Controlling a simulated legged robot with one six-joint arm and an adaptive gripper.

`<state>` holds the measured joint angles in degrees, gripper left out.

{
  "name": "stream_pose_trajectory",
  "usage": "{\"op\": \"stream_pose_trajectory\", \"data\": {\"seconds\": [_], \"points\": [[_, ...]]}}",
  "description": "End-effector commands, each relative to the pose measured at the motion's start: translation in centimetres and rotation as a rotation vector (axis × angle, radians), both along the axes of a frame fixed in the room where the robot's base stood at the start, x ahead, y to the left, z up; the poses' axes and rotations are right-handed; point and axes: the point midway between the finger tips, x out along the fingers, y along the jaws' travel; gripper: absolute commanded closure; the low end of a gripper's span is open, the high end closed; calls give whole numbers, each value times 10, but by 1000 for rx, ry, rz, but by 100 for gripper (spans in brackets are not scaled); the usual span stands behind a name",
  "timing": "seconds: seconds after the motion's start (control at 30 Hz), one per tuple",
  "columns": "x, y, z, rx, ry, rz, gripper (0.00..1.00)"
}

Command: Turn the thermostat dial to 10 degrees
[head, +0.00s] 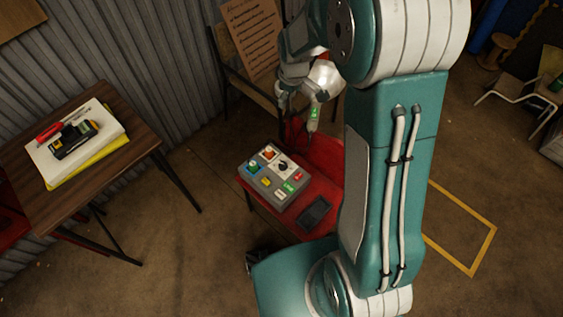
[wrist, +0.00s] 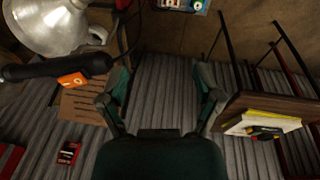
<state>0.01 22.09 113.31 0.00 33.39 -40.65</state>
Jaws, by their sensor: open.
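A grey control box (head: 252,182) sits on a red table (head: 322,172) in the head view. On it is a white plate with a small dark round dial (head: 283,166); its setting is too small to read. My gripper (head: 298,113) is above and behind the box in the head view, apart from it. In the wrist view my gripper (wrist: 163,82) is open, with nothing between its fingers. The control box (wrist: 187,4) shows only in part at the top edge of the wrist view.
Several coloured buttons surround the dial, and a dark flat device (head: 316,211) lies beside the box. A brown table (head: 93,97) with papers and a yellow-black tool stands left. A chair (head: 240,82) holding a cardboard sign (head: 252,32) stands behind. A silver lamp-like object (wrist: 48,25) shows in the wrist view.

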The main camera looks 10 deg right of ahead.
Motion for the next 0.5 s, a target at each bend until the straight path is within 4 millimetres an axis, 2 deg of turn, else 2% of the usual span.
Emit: {"op": "stream_pose_trajectory", "data": {"seconds": [0.03, 0.23, 0.5], "points": [[6, 0, -18, -5, 18, 25, 17], [25, 0, -78, -22, 60, 129, 17], [36, 0, -169, -37, 120, 270, 17]]}}
